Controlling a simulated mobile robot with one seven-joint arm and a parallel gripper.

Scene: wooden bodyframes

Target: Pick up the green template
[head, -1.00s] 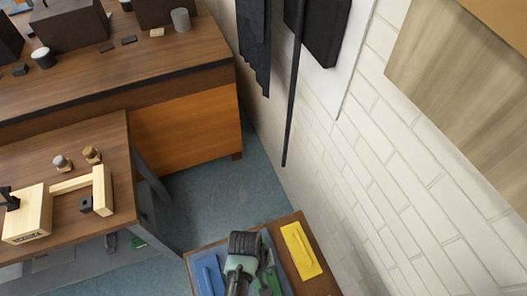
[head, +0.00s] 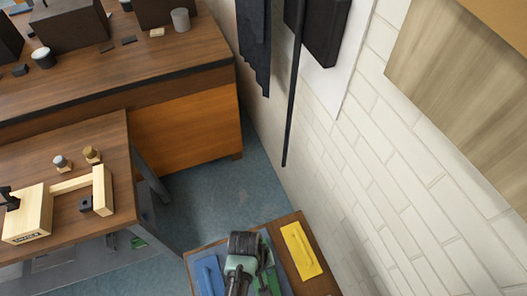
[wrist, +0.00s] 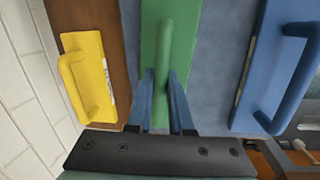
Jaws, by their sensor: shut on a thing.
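The green template (wrist: 151,72) is a flat green plate with a raised green handle. In the wrist view it lies in the top middle, and my gripper (wrist: 166,92) has its two blue fingers closed around the handle. In the head view the green template (head: 272,279) shows only in part beside my gripper (head: 243,262), on the small table at the bottom. Whether the plate still touches the surface below, I cannot tell.
A yellow template (head: 300,249) lies on the right part of the small wooden table, and a blue template (head: 209,277) on the left. A brick wall (head: 400,180) stands close on the right. A workbench (head: 85,170) with a wooden frame is at left.

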